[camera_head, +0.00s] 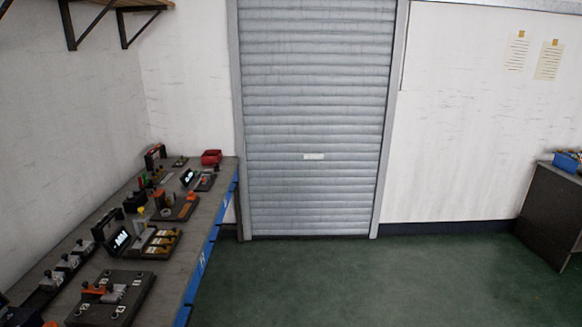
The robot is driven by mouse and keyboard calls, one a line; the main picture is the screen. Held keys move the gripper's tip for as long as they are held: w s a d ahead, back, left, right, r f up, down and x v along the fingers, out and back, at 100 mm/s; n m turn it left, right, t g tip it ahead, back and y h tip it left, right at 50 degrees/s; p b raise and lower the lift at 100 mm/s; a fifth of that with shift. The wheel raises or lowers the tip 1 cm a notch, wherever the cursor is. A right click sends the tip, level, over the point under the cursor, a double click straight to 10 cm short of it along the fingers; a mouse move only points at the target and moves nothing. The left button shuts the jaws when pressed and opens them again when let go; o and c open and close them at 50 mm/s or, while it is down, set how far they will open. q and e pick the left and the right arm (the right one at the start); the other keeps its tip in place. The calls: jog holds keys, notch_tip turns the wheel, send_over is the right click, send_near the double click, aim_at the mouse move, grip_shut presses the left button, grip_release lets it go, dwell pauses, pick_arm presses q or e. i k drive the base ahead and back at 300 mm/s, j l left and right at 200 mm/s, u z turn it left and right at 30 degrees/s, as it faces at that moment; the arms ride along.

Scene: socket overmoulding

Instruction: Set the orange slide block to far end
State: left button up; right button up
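One is a small orange block (92,289) on the near dark plate (85,312), beside a grey piece. The other is an orange piece (187,207) on a dark base further along the bench. I cannot tell which of them is the slide block, nor where along its travel it sits. Neither of my grippers is in view.
The bench also holds a dark case with a lit screen (119,239), yellow parts (162,242), grey clamps (69,262) and a red bin (211,157). A roller shutter (312,110) stands behind. Green floor (370,285) is clear; a dark cabinet (548,215) is at right.

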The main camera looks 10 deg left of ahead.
aim_at(192, 196)
jog(key=i, duration=1.65)
jog(key=i+l, duration=0.1)
jog(key=i, duration=1.6)
jog(key=i+u, duration=0.1)
jog(key=i, duration=1.55)
jog(key=u, duration=0.4)
jog(key=i+u, duration=0.15)
jog(key=u, duration=0.25)
jog(key=l+u, duration=0.1)
jog(key=u, duration=0.3)
jog(key=i+u, duration=0.1)
jog(key=u, duration=0.3)
jog(key=k+l, duration=0.05)
